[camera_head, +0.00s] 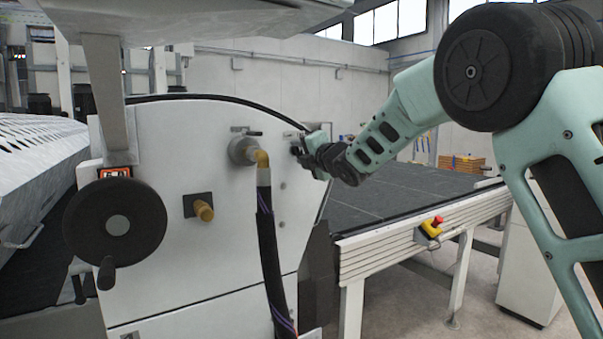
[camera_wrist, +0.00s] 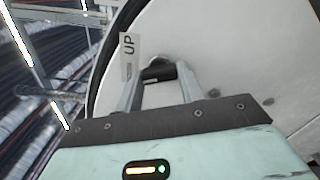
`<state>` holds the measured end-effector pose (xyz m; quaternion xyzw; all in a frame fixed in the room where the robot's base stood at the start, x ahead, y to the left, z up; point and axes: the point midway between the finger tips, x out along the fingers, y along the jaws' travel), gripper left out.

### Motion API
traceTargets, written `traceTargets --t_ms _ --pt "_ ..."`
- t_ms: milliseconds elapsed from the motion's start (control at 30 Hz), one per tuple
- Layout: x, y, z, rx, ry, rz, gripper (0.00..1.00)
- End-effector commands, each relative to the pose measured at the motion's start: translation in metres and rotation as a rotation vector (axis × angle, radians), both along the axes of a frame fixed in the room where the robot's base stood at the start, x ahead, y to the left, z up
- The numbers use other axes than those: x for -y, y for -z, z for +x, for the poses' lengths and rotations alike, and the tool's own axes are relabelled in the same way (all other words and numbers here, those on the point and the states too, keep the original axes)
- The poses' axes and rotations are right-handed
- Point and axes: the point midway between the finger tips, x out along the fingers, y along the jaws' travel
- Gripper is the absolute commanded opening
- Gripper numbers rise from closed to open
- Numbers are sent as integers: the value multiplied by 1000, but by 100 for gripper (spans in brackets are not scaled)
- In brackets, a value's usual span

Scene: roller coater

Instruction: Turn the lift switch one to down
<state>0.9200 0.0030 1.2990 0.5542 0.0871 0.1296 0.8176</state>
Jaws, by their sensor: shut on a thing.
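The lift switch (camera_wrist: 158,70) is a dark knob on the white machine panel, seen in the wrist view between my two fingers. A label reading "UP" (camera_wrist: 128,57) sits beside it, turned sideways in that view. My gripper (camera_wrist: 160,85) is shut on the switch, one finger on each side. In the head view my gripper (camera_head: 309,151) reaches the upper right part of the panel from the right. There it hides most of the switch. A "DOWN" label cannot be seen in either view.
The white machine panel (camera_head: 240,215) carries a black handwheel (camera_head: 115,222), a brass knob (camera_head: 204,211) and a hose (camera_head: 265,235) left of my gripper. A dark conveyor table (camera_head: 385,205) with a red emergency button (camera_head: 437,221) lies to the right, below my arm.

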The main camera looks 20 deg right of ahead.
Motion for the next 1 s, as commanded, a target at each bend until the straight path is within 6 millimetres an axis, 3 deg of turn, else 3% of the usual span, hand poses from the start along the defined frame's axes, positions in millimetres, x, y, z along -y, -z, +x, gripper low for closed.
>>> traceTargets --t_ms 33,300,867,900,967,1000 --pt "0 7 0 8 0 -27 15" --pt "0 4 0 37 0 -126 15" --pt "0 2 0 45 0 -156 15" --pt "0 2 0 46 0 -155 44" --pt "0 2 0 45 0 -155 60" --pt "0 2 0 45 0 -155 60"
